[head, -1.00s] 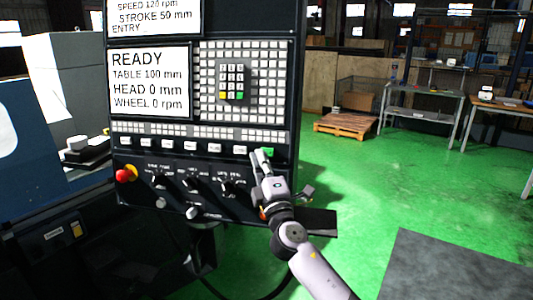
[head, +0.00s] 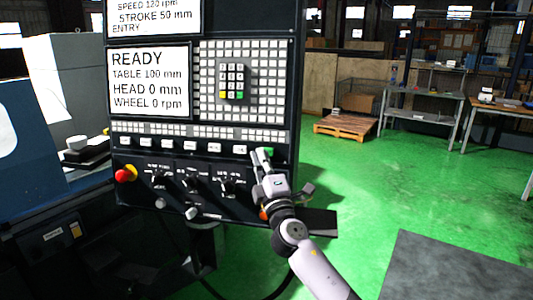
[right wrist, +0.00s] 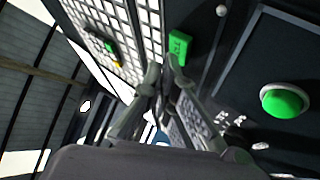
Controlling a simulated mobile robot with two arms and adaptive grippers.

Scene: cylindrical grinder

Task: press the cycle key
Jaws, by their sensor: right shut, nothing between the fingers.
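The control panel of the grinder (head: 290,75) stands upright in front of me. A green key (head: 270,152), likely the cycle key, sits at the right end of the row of larger keys. In the right wrist view it is a green block (right wrist: 180,46) with a dark mark, just beyond the fingertips. My right gripper (head: 262,154) is shut and empty, its tips beside the green key and partly over it. In the right wrist view its fingers (right wrist: 163,68) point at the key; contact cannot be told. My left gripper is not in view.
The panel screen (head: 150,80) reads READY. A red emergency button (head: 124,175) and knobs (head: 190,184) sit below the key row. A round green button (right wrist: 285,103) shows in the right wrist view.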

